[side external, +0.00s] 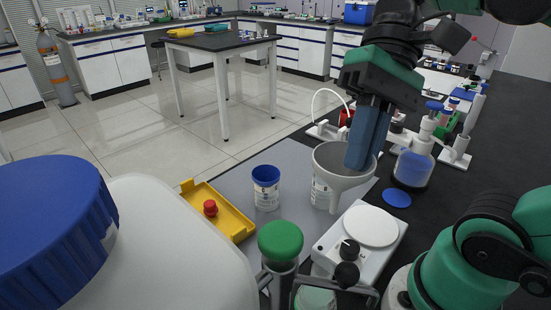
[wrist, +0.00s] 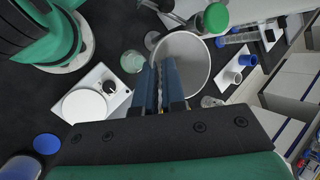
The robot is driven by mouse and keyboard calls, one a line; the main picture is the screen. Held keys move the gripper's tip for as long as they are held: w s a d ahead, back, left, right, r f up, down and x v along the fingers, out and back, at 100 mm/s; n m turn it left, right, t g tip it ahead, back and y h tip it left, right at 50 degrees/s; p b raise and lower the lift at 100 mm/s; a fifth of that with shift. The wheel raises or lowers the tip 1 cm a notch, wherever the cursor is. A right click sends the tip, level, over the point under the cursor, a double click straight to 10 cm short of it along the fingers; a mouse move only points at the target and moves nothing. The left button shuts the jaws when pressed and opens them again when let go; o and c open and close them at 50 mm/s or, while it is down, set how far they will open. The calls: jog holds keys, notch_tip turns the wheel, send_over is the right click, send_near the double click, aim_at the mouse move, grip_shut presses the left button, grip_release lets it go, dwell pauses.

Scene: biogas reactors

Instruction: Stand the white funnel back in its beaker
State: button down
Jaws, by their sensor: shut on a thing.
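The white funnel (side external: 346,182) is in my gripper (side external: 358,164), whose blue fingers are shut on its rim. Its wide mouth faces up and its stem points down. In the wrist view the funnel (wrist: 187,58) shows as a wide pale cone just beyond my gripper (wrist: 160,64). A clear beaker with white markings (side external: 319,192) stands on the grey mat, behind and to the left of the stem in the side view. The funnel hides its top. I cannot tell whether the stem is inside it or in front of it.
A white hotplate (side external: 371,227) stands close in front, with a green-capped tube (side external: 281,242) to its left. A flask with blue liquid (side external: 412,168) stands right, near a blue disc (side external: 397,197).

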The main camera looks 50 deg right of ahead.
notch_tip(320, 180, up, 5)
jog(key=shift+r, duration=0.2)
jog(key=w+d+f+m+t, duration=0.3)
jog(key=w+d+f+m, duration=0.4)
jog(key=w+d, duration=0.2)
jog(key=w+d+f+m+t+h, duration=0.1)
jog(key=d+f+m+t, duration=0.2)
jog(key=d+f+m, duration=0.2)
jog(key=shift+d+f+h, duration=0.3)
jog(key=shift+d+f, duration=1.4)
jog(key=shift+f, duration=1.05)
jog(key=shift+w+f, duration=0.15)
jog(key=shift+f, duration=0.8)
jog(key=shift+f, duration=0.35)
jog(key=shift+f, duration=0.35)
jog(key=shift+f, duration=0.35)
